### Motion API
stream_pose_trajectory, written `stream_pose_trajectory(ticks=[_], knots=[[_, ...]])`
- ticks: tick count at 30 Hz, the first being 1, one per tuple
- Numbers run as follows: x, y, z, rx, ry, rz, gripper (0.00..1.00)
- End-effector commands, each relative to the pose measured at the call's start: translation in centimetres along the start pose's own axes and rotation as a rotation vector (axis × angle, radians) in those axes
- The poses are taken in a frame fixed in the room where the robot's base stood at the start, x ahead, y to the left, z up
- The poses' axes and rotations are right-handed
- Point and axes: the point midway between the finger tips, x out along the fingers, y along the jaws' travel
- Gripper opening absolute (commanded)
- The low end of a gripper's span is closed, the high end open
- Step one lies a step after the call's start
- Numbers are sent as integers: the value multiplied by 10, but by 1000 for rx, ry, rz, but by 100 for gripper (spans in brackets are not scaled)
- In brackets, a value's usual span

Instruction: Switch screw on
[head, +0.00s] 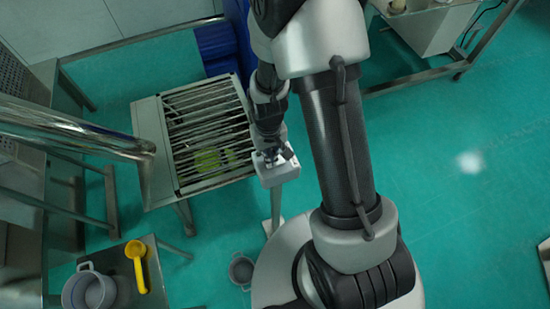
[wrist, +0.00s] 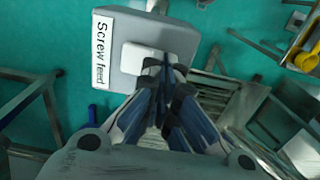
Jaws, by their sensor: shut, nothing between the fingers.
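The screw switch is a grey box (wrist: 128,80) with a white label reading "Screw feed" (wrist: 101,50) and a pale rectangular switch plate (wrist: 140,56). It fills the upper left of the wrist view. In the head view the pale box (head: 279,176) stands on a post beside the slatted frame. My gripper (wrist: 165,66) is shut and empty, its fingertips over the right part of the switch plate. They hide part of the plate, and I cannot tell whether they touch it. In the head view my gripper (head: 272,156) is at the box's upper edge, mostly hidden by my arm.
A slatted metal frame (head: 140,125) with yellow-green matter stands left of the box. A small table at lower left bears a grey pot (head: 75,291) and yellow scoop (head: 136,258). A bucket (head: 241,270) sits on the floor.

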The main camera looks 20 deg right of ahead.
Motion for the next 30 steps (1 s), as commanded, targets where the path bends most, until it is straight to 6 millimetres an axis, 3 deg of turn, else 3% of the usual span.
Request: stream_pose_trajectory(ticks=[19, 30], knots=[[9, 0, 0, 0, 0, 0, 0], [-15, 0, 0, 0, 0, 0, 0]])
